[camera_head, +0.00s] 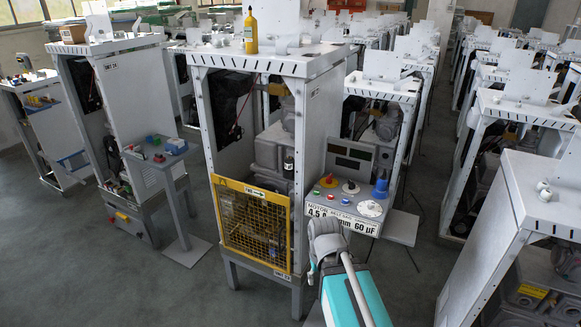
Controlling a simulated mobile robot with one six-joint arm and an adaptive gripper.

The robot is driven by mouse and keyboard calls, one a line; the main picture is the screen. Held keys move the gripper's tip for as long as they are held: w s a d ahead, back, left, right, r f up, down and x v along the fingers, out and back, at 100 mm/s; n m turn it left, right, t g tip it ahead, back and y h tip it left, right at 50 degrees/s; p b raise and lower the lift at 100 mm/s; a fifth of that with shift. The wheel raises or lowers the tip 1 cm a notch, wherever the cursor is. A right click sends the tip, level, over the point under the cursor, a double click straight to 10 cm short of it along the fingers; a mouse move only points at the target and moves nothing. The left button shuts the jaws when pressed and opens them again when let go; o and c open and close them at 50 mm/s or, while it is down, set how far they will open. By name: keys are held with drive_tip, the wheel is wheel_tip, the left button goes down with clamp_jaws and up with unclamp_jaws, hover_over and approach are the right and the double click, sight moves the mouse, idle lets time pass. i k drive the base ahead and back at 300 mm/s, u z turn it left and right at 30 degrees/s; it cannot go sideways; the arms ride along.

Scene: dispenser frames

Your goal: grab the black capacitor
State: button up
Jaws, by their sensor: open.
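My gripper (318,262) is in front of the frame, below the control panel, lower and to the right of the dark cylinder. It is open and apart from the cylinder. My arm partly hides the gripper, and its fingertips are hard to see.
A control panel (346,200) with coloured buttons and a blue-topped knob (381,188) juts out at the frame's right. A yellow bottle (251,32) stands on top. A grey stand (160,155) is to the left. Floor (130,280) at front left is clear.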

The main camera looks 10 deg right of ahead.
sight(289, 165)
drive_tip(key=z, duration=0.05)
drive_tip(key=i, duration=0.9)
drive_tip(key=u, duration=0.05)
